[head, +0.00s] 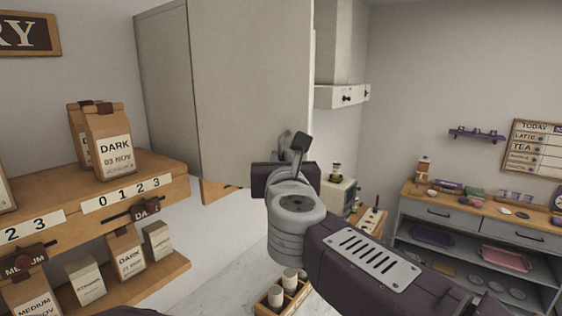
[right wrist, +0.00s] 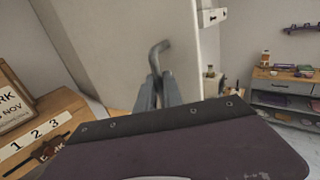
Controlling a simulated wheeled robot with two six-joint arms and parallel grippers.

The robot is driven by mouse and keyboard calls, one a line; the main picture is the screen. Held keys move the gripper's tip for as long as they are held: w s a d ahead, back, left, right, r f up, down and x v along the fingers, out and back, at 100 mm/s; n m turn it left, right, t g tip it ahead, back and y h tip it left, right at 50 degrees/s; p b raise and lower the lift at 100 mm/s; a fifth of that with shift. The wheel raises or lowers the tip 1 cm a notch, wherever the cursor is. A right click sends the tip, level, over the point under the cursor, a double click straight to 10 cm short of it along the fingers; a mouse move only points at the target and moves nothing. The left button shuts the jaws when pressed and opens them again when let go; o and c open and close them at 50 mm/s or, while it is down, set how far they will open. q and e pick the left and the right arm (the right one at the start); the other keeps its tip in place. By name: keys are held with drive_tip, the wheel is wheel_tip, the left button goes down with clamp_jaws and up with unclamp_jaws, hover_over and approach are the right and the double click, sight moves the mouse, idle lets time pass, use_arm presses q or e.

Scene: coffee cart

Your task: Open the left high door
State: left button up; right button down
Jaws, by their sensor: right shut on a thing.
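A tall pale grey-beige door panel (head: 250,85) fills the upper middle of the head view, and it also shows in the right wrist view (right wrist: 105,45). I cannot tell how far it stands open. A bent grey handle (right wrist: 158,52) is at its lower right part. My right gripper (right wrist: 158,88) is shut on this handle, with its two grey fingers close together below the bend. In the head view the right gripper (head: 294,152) is at the door's lower right corner, partly hidden by its own wrist. My left gripper is not in view.
A wooden shelf (head: 160,180) with coffee bags stands at the left, close to the door's lower edge. A wooden holder with cups (head: 285,292) is on the white counter below my right arm. A grey sideboard (head: 480,230) stands farther right.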

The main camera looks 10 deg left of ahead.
drive_tip(key=c, duration=1.5)
unclamp_jaws()
drive_tip(key=shift+s+a, duration=0.15)
drive_tip(key=shift+a, duration=0.15)
drive_tip(key=s+d+b, duration=0.1)
drive_tip(key=s+b, duration=0.3)
drive_tip(key=s, duration=0.4)
drive_tip(key=shift+s+d, duration=0.35)
drive_tip(key=shift+d, duration=0.05)
